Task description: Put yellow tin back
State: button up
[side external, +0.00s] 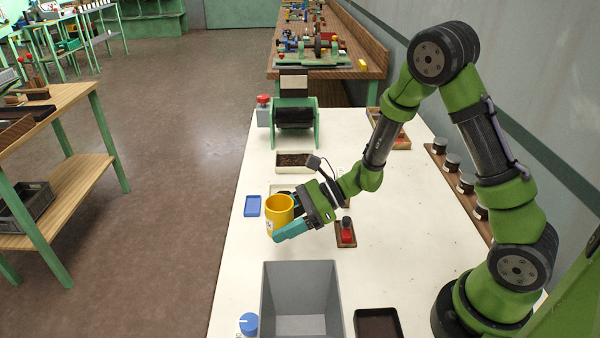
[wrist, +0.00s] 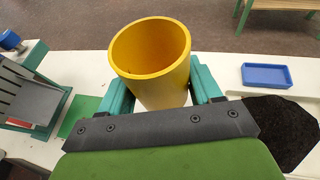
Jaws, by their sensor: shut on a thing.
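The yellow tin (side external: 279,212) is an open-topped cylinder held in my gripper (side external: 284,226), above the left edge of the white table. In the wrist view the yellow tin (wrist: 152,62) sits between the two teal fingers of my gripper (wrist: 160,88), which touch it on both sides. It is tilted in that view and its inside looks empty apart from small dark specks. A blue shallow tray (side external: 253,206) lies on the table just left of the tin. It also shows at the right in the wrist view (wrist: 271,75).
A grey bin (side external: 301,275) stands at the front of the table (side external: 400,215), with a blue knob (side external: 249,324) beside it and a dark tray (side external: 377,322) to its right. A drum machine (side external: 294,115) stands at the back. A red-and-black switch (side external: 346,232) sits right of my gripper.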

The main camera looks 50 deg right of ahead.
aim_at(283, 252)
notch_tip(283, 252, down, 7)
jog(key=shift+r, duration=0.2)
dwell(0.3)
jog(key=shift+f, duration=0.15)
jog(key=o, duration=1.1)
